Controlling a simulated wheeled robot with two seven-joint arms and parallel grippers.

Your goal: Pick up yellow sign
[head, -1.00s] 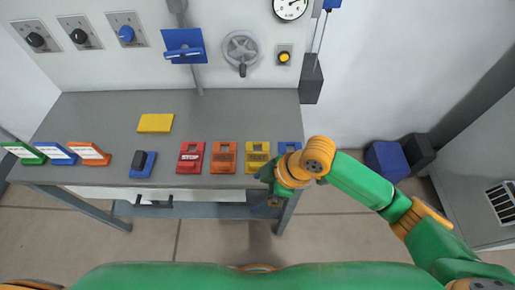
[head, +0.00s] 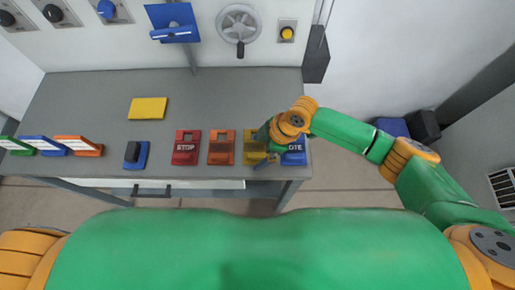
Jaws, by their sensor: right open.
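The yellow sign (head: 250,147) stands on the grey table in a row of signs, between an orange one and a blue one. My right gripper (head: 264,158) is over the right side of the yellow sign and hides part of it. The gripper is open; I cannot tell whether its fingers touch the sign. My left gripper is not in view.
The red STOP sign (head: 186,147), the orange sign (head: 221,147) and the blue sign (head: 294,152) stand in the same row, close together. The table's back half is mostly clear.

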